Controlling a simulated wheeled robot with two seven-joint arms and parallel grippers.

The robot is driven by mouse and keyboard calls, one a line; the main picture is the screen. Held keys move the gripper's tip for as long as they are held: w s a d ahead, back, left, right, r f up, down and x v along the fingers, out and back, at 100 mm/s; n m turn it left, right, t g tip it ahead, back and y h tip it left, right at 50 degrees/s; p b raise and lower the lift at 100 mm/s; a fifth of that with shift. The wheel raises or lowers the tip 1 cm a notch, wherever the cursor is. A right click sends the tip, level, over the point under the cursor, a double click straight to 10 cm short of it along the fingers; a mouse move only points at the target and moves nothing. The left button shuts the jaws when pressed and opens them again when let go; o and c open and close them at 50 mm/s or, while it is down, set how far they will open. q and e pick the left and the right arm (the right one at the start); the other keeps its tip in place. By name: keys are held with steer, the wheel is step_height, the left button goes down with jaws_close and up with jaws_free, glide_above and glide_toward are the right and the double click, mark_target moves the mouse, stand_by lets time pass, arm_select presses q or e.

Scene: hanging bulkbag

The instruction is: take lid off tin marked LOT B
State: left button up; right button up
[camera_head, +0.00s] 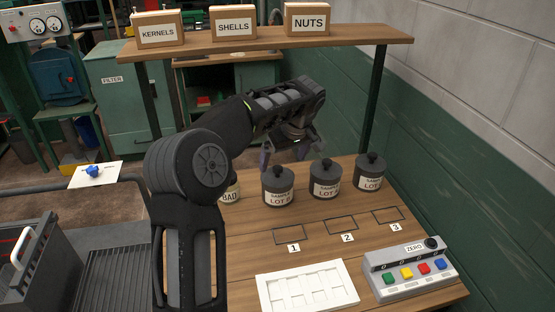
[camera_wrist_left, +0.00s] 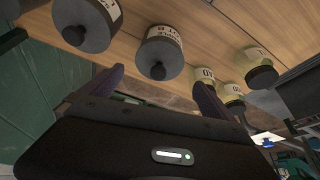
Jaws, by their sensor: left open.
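Three dark grey tins with knobbed lids stand in a row on the wooden bench: a left tin (camera_head: 278,187), a middle tin (camera_head: 325,179) and a right tin (camera_head: 369,173). Their labels read SAMPLE LOT, with last letters hard to read in the head view. In the left wrist view, the tin in line with my fingers (camera_wrist_left: 160,50) has a label that seems to end in B; its lid is on. My left gripper (camera_head: 292,150) is open and empty, above and behind the left and middle tins. My right gripper is not in view.
A pale jar marked BAD (camera_head: 231,192) stands left of the tins, partly behind my arm. In front are outlined squares numbered 1 to 3, a white tray (camera_head: 306,287) and a button box (camera_head: 408,268). A shelf (camera_head: 265,41) with labelled boxes spans above.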

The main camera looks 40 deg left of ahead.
mark_target(278, 169)
arm_select(q)
steer(key=shift+w+a, duration=0.3)
steer(key=shift+w, duration=0.1)
steer(key=shift+s+d+r, duration=0.15)
steer(key=shift+s, duration=0.05)
steer(key=shift+x, duration=1.45)
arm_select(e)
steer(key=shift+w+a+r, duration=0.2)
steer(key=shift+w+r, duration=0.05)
arm_select(q)
steer(key=p+x, duration=0.2)
steer(key=x, duration=0.2)
steer(key=shift+a+f, duration=0.2)
steer(key=shift+f, duration=0.3)
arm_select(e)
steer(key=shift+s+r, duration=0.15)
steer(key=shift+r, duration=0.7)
